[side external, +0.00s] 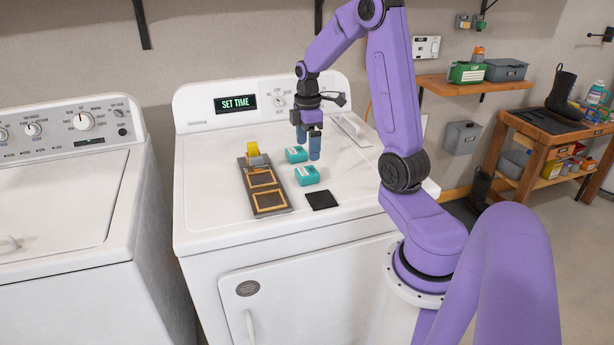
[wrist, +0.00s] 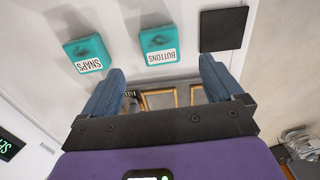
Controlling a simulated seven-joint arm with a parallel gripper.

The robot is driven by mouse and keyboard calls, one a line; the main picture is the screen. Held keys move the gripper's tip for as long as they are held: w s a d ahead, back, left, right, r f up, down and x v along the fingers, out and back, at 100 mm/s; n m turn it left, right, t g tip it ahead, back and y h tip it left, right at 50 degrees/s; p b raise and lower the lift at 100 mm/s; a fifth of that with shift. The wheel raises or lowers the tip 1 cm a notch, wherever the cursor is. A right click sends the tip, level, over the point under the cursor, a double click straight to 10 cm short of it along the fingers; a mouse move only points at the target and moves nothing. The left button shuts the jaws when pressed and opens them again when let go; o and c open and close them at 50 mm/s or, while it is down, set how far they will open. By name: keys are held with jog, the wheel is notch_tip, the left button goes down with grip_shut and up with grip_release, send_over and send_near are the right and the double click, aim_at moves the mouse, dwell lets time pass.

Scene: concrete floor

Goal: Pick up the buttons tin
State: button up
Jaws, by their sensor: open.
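The buttons tin (wrist: 158,40) is a teal box with a white label reading BUTTONS. In the wrist view it lies just beyond the gap between my fingers, roughly in line with it. In the side view the buttons tin (side external: 307,175) rests on the white dryer top. My gripper (side external: 308,147) hangs above the dryer with its blue fingers pointing down. In the wrist view my gripper (wrist: 162,68) has its fingers wide apart with nothing held between them.
A similar teal tin (wrist: 87,52) labelled SNAPS sits nearer the control panel, and also shows in the side view (side external: 296,154). A black square (side external: 321,200) lies toward the front. A dark board (side external: 270,209) with wood-framed sections and a yellow item (side external: 252,149) lies left.

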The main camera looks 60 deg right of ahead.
aim_at(307, 171)
jog(key=shift+a+f, duration=0.1)
jog(key=shift+f, duration=3.75)
jog(key=shift+c, duration=0.3)
jog(key=c, duration=1.2)
